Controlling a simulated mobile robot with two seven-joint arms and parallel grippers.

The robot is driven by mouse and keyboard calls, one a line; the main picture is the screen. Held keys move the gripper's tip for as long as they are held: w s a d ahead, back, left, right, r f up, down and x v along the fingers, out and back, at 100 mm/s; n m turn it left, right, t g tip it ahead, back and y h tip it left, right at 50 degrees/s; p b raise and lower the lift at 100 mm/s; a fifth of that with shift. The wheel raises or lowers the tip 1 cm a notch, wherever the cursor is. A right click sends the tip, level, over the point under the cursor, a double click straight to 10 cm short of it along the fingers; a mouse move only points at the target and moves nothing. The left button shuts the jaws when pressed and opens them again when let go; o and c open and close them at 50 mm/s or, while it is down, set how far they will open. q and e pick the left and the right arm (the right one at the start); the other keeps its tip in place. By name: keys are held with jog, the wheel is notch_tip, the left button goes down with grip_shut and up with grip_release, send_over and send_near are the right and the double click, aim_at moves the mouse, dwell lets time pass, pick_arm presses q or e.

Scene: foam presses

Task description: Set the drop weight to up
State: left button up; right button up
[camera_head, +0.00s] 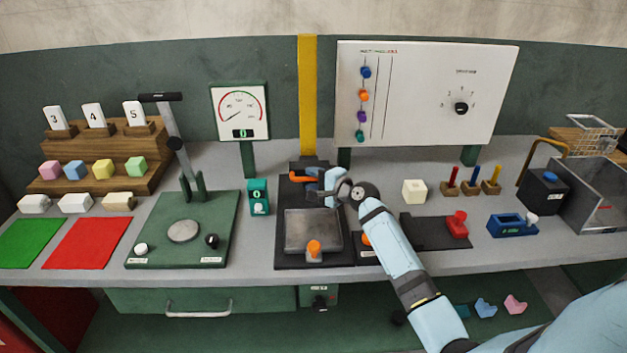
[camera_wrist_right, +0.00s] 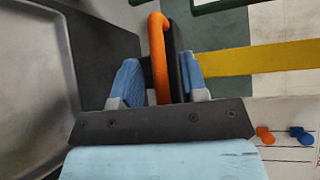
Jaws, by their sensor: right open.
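The drop weight appears as a dark block (camera_head: 310,164) with an orange handle (camera_head: 302,179), low at the foot of the tall yellow column (camera_head: 308,95). It sits behind the grey plate (camera_head: 312,229) on a black base. My right gripper (camera_head: 325,184) is at the handle, coming from the right, and hides part of the block. In the right wrist view, the orange handle (camera_wrist_right: 158,45) stands between the two blue fingers of my open right gripper (camera_wrist_right: 160,75). A gap shows on the left of the handle; contact on the right is unclear. My left gripper is out of view.
An orange knob (camera_head: 314,247) stands at the plate's front. A small green counter (camera_head: 259,197) and a green lever press (camera_head: 182,230) are to the left. A white panel (camera_head: 427,92) stands behind, right of the column. The column above the block looks clear.

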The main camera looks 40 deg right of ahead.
grip_shut()
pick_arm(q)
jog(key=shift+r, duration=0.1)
pick_arm(e)
jog(key=shift+r, duration=0.1)
